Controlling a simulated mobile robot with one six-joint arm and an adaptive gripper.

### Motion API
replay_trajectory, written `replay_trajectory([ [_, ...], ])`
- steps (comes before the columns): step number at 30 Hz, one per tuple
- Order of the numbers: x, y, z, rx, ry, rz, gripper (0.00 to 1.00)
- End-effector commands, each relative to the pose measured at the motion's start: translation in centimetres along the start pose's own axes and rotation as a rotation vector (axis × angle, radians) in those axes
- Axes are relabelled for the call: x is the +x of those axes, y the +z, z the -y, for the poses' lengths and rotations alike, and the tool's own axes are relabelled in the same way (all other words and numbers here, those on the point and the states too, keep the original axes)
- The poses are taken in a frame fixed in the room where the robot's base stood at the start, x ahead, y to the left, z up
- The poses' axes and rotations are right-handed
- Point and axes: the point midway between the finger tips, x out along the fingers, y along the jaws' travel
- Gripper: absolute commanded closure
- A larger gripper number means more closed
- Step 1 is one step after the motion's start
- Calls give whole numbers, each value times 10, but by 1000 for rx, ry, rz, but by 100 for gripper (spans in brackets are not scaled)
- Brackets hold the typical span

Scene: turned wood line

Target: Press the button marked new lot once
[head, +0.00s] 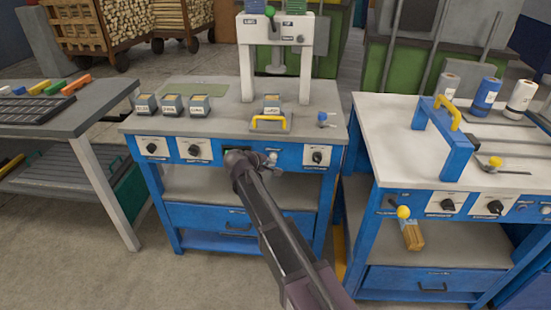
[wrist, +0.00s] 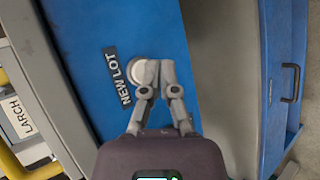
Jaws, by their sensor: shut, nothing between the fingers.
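The button (wrist: 137,72) is a round white disc on the blue front panel (wrist: 165,30) in the wrist view. Its dark label (wrist: 117,76) reads NEW LOT. My gripper (wrist: 154,64) is shut and empty. Its fingertips overlap the right part of the button in that view; I cannot tell whether they touch it. In the head view my gripper (head: 272,158) is at the front of the middle blue bench (head: 215,125), between two of its dial plates.
A label reading LARCH (wrist: 16,117) and a yellow handle (wrist: 30,170) lie at the left of the wrist view. Dials (head: 194,151) and (head: 317,157) flank my gripper in the head view. The right bench (head: 395,115) carries a blue frame and cans.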

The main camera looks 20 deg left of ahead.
Motion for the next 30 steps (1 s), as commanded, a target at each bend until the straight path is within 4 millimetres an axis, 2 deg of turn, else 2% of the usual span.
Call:
replay_trajectory([
  [14,-2,2,2,0,0,0,100],
  [30,-27,21,20,0,0,0,100],
])
